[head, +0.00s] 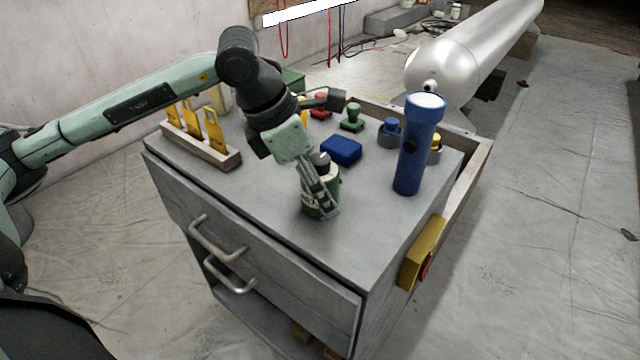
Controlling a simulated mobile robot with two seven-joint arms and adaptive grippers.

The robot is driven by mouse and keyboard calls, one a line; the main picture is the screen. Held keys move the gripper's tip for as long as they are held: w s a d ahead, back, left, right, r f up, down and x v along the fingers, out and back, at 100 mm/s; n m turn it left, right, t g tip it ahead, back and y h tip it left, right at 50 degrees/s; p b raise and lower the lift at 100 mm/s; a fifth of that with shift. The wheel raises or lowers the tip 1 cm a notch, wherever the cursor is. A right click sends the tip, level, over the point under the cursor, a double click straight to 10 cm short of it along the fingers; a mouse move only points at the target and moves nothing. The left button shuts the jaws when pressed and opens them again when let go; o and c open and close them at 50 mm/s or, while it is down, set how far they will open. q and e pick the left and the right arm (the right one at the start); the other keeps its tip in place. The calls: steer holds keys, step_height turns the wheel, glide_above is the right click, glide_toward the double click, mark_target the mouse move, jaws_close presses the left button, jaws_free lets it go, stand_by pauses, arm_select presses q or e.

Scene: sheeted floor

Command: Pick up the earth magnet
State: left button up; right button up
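My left gripper (318,205) comes in from the left and points down over the front middle of the grey cabinet top. Its fingers are at a small green and pale cylinder (332,183) with a dark cap, standing on the top. The fingers hide part of the cylinder, and I cannot tell whether they are closed on it or only beside it. I cannot tell for certain which thing is the earth magnet; the cylinder is the thing at my gripper. My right gripper is not in view.
A blue flashlight (412,150) stands upright to the right. A blue box (342,150), a green stamp-like piece (352,118) and a blue-topped piece (390,131) sit behind. A rack (199,146) holds yellow tags at left. The cabinet's front right top is clear.

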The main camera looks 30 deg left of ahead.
arm_select(q)
steer(key=shift+w+d+f, duration=0.15)
steer(key=shift+w+f, duration=0.05)
steer(key=shift+f, duration=0.35)
steer(key=shift+c, duration=1)
steer(key=shift+r, duration=0.1)
steer(key=c, duration=1.3)
